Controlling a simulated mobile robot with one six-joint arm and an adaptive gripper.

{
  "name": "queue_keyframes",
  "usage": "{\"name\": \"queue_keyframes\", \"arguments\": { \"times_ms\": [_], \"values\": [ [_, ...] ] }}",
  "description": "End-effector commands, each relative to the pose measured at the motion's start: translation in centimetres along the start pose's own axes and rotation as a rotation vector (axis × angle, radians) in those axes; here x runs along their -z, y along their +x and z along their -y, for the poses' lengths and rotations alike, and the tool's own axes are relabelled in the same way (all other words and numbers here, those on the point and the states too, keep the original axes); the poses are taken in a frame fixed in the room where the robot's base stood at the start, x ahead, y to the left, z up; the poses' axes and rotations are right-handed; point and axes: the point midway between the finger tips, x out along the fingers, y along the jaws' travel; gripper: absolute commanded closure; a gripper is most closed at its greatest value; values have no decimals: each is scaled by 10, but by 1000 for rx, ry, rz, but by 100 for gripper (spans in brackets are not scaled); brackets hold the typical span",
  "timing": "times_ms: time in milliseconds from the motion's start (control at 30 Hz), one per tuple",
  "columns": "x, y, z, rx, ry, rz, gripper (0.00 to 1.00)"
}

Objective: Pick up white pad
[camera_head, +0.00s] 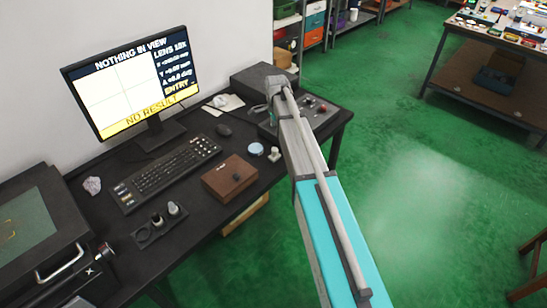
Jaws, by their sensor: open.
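A flat white piece (232,103), which may be the white pad, lies on the dark desk behind the mouse, to the right of the monitor. A small pale object rests on or against its left part; the two are hard to tell apart. My arm (300,140) reaches from the lower right up over the right part of the desk. Its far joint is beside the grey box, right of the white piece and apart from it.
A monitor (133,82) reads "NOTHING IN VIEW" and "NO RESULT". A keyboard (165,173), mouse (224,130), brown box (230,178), small tray (158,226) and crumpled pale lump (92,185) occupy the desk. A control box (318,112) stands at right. Green floor (430,200) is open beyond.

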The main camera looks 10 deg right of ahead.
Motion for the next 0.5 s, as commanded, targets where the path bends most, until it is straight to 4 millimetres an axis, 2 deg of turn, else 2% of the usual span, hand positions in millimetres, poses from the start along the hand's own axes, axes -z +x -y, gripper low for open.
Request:
{"name": "queue_keyframes", "arguments": {
  "times_ms": [33,500],
  "values": [
    [0,7,0,0,0,0,28],
    [-1,44,0,0,-1,0,28]
  ]
}}
